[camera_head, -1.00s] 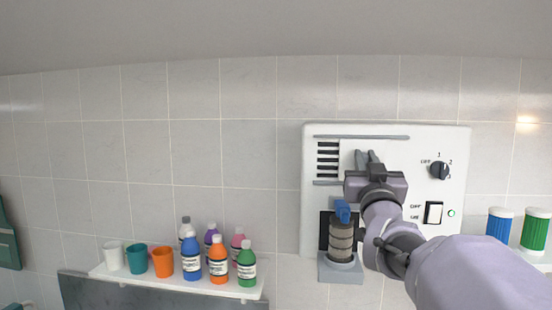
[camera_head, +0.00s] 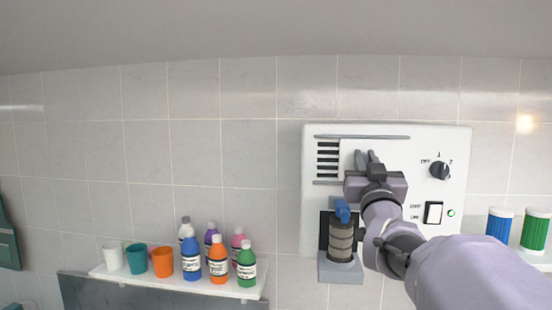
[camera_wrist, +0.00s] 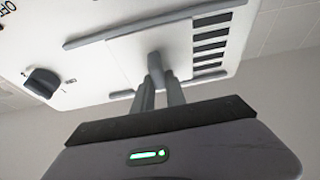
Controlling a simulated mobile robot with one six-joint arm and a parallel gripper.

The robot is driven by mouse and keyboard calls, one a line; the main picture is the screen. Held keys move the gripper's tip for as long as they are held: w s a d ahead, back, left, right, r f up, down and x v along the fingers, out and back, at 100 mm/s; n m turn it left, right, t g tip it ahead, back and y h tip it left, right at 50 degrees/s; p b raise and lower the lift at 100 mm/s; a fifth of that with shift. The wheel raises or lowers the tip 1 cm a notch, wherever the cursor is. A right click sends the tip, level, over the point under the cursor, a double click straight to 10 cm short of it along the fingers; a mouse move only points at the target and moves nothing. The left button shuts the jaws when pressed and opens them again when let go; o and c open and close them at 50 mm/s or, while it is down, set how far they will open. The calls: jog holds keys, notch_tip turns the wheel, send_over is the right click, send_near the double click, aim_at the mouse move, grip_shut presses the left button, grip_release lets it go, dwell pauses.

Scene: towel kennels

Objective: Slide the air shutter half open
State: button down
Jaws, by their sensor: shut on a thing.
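The air shutter is a white sliding plate (camera_wrist: 126,60) between two grey rails on a white wall panel (camera_head: 315,222). Dark vent slots (camera_head: 327,160) show uncovered to the left of the plate in the head view. In the wrist view the slots (camera_wrist: 210,45) show to its right. My gripper (camera_head: 369,160) is in front of the plate. In the wrist view my gripper (camera_wrist: 157,82) is shut on the shutter's grey knob (camera_wrist: 154,61). The arm hides part of the panel in the head view.
The panel also has a dark dial (camera_head: 439,170), a rocker switch (camera_head: 434,212) with a green light, and a grey-brown cylinder with a blue top (camera_head: 341,238). A shelf (camera_head: 225,291) with cups and bottles is at lower left. Blue and green canisters (camera_head: 499,226) stand at right.

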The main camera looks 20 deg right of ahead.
jog(key=shift+f, duration=0.1)
jog(key=b, duration=0.3)
jog(key=shift+w+a, duration=0.2)
jog(key=shift+a, duration=0.05)
jog(key=c, duration=1.4)
grip_release()
jog(key=shift+o, duration=0.2)
